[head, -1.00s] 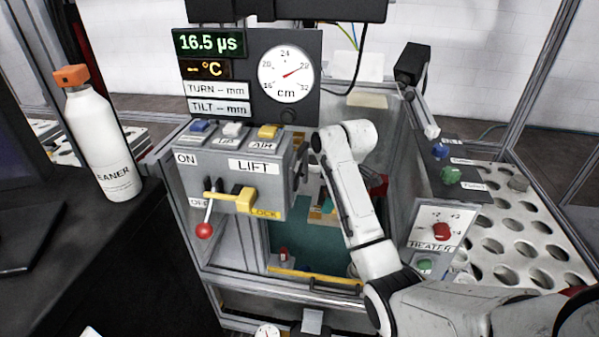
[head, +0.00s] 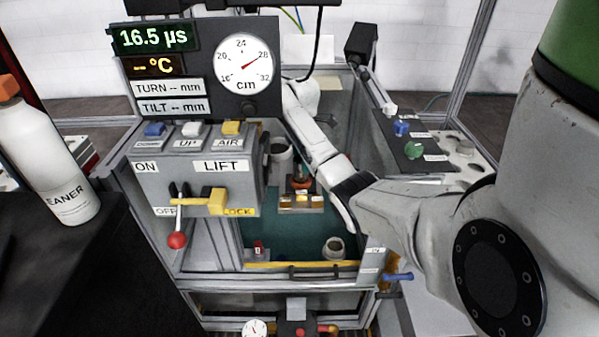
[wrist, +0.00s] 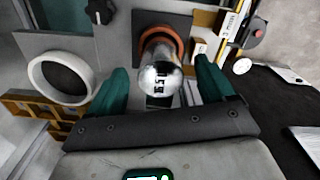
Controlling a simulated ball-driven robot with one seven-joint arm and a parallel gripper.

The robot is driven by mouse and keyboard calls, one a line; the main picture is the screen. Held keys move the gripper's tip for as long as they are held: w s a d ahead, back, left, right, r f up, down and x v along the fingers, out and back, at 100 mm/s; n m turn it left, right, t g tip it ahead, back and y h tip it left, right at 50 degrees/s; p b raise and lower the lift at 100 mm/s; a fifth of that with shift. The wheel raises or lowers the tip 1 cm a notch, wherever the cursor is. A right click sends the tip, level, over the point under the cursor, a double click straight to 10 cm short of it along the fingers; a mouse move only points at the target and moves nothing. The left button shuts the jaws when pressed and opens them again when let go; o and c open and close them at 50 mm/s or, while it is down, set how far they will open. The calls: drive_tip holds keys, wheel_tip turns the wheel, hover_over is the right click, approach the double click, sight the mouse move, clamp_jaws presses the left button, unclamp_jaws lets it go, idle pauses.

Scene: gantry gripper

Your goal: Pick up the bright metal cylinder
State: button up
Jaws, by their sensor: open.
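In the wrist view the bright metal cylinder (wrist: 160,76) has dark markings on its end. It stands in an orange-brown ring on a dark square plate. My gripper (wrist: 163,80) is open, with one teal finger on each side of the cylinder. Gaps show between the fingers and the cylinder, so it is not gripped. In the head view the orange ring (head: 301,183) shows inside the machine, behind a row of brass-coloured blocks. The cylinder is hard to make out there, and my gripper's fingers cannot be made out behind my arm and the frame.
A white round cup (wrist: 62,76) stands left of the cylinder in the wrist view. A grey cup (head: 333,249) stands on the green floor near the yellow front edge. The lift control box (head: 195,168) stands to the left. A cleaner bottle (head: 45,165) stands on the black bench.

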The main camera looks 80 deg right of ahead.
drive_tip(key=shift+w+f+p, duration=0.1)
drive_tip(key=shift+f+p, duration=0.3)
drive_tip(key=shift+f, duration=2.25)
drive_tip(key=shift+c, duration=0.5)
drive_tip(key=shift+r, duration=0.1)
clamp_jaws()
